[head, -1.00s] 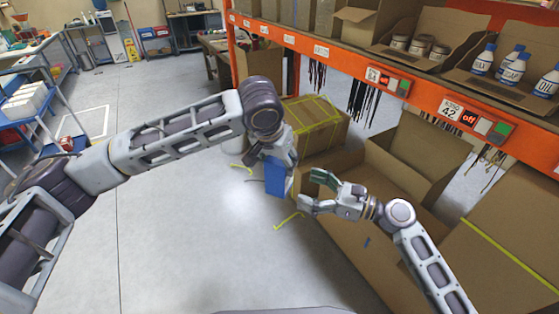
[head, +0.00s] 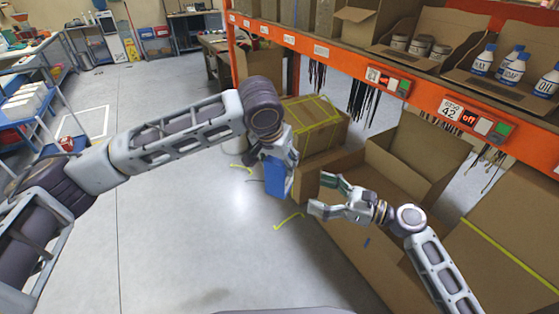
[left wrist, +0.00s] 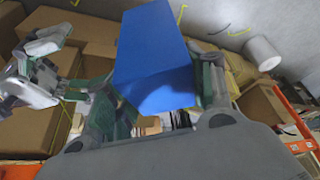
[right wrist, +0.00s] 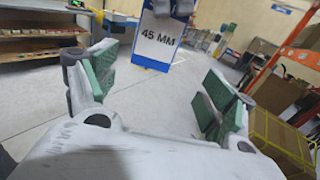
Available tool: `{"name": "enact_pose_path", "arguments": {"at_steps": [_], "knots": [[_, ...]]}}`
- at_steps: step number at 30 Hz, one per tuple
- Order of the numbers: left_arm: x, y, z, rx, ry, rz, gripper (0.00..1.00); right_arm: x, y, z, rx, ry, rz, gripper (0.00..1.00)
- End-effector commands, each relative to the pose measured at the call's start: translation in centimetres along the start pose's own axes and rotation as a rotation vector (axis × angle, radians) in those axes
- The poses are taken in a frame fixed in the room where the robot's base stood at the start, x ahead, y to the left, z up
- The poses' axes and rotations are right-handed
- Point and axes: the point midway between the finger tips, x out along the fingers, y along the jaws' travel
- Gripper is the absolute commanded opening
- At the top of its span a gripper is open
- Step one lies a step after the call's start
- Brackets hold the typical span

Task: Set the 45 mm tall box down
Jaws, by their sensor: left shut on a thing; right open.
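The blue box (head: 277,176) hangs upright from my left gripper (head: 284,158), in front of the cardboard boxes. In the left wrist view the blue box (left wrist: 155,55) sits between the green-padded fingers (left wrist: 155,100). In the right wrist view the box (right wrist: 158,38) shows a white face reading "45 MM". My right gripper (head: 325,194) is open and empty, to the right of the box and apart from it. Its spread green pads show in the right wrist view (right wrist: 152,85).
A large open cardboard box (head: 345,240) lies below and right of my right gripper. A yellow-strapped carton (head: 318,128) stands behind the blue box. The orange rack (head: 330,52) with bottles and cans is above right. The grey floor (head: 190,225) at left is free.

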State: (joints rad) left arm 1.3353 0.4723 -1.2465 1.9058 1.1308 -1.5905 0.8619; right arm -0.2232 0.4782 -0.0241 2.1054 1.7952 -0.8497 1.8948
Motion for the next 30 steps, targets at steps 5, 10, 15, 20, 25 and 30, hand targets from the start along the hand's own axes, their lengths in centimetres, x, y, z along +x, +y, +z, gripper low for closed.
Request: {"name": "enact_pose_path", "arguments": {"at_steps": [5, 10, 15, 20, 25, 30], "knots": [[-0.1, 0.0, -0.1, 0.000, 0.001, 0.000, 0.20, -0.2, -1.6, -3.4, -0.052, 0.056, -0.050, 0.84], [-0.1, 0.0, -0.1, 0.000, 0.001, 0.000, 0.20, -0.7, -3.4, -8.2, -0.132, 0.144, -0.110, 0.84], [-0.1, 0.0, -0.1, 0.000, 0.001, 0.000, 0.20, -1.6, -4.9, -13.6, -0.222, 0.249, -0.155, 0.84], [-0.1, 0.0, -0.1, 0.000, 0.001, 0.000, 0.20, -2.6, -5.8, -18.7, -0.311, 0.354, -0.180, 0.84], [-0.1, 0.0, -0.1, 0.000, 0.001, 0.000, 0.20, -4.0, -6.2, -24.1, -0.404, 0.472, -0.187, 0.84], [-0.1, 0.0, -0.1, 0.000, 0.001, 0.000, 0.20, -5.6, -6.1, -29.5, -0.501, 0.591, -0.170, 0.84]]}}
